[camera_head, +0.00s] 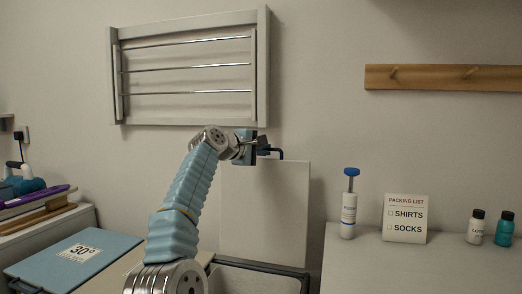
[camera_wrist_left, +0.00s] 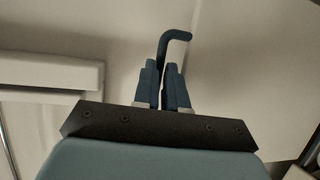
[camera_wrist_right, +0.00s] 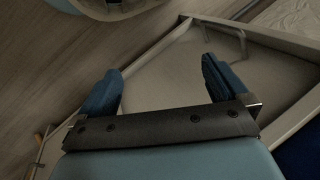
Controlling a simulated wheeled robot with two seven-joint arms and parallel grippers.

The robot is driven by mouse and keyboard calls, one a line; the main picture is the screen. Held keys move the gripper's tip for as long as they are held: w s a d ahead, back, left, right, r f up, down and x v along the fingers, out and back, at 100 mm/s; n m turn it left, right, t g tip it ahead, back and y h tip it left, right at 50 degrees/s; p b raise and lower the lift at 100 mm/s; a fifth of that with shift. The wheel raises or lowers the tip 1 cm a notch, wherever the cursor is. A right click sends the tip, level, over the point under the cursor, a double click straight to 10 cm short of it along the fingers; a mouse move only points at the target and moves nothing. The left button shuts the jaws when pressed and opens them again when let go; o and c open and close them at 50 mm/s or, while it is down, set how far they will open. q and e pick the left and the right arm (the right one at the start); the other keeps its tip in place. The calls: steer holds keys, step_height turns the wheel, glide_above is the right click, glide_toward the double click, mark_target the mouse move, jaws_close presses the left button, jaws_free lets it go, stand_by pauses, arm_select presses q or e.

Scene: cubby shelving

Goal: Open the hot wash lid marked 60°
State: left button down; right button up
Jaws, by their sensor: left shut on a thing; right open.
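A pale lid (camera_head: 265,215) stands upright behind an open bin with a dark rim (camera_head: 258,266). No 60° mark shows on the side facing me. My left gripper (camera_head: 262,147) is at the lid's top edge, shut on its dark bent handle (camera_head: 277,153). The left wrist view shows the handle (camera_wrist_left: 175,38) rising between the closed fingers (camera_wrist_left: 165,82). A blue lid marked 30° (camera_head: 75,258) lies flat to the left. My right gripper shows only in the right wrist view (camera_wrist_right: 163,82), open and empty, with a pale tray-like surface beyond it.
A drying rack (camera_head: 190,66) hangs above my left gripper, and a wooden peg rail (camera_head: 440,77) is at the right. A counter (camera_head: 350,262) at right holds a blue-capped bottle (camera_head: 348,208), a packing list card (camera_head: 405,219) and two small bottles (camera_head: 476,227).

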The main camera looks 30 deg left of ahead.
arm_select(q)
steer(key=shift+w+f, duration=0.25)
steer(key=shift+f, duration=0.3)
steer(key=c, duration=1.2)
jaws_free()
steer(key=b+v, duration=0.1)
steer(key=v, duration=0.3)
steer(key=b+v, duration=0.2)
steer(key=v, duration=0.3)
steer(key=b+v, duration=0.1)
steer(key=v, duration=0.4)
steer(key=shift+a+r+b, duration=0.1)
steer(key=shift+r+b, duration=0.2)
steer(key=shift+b, duration=0.1)
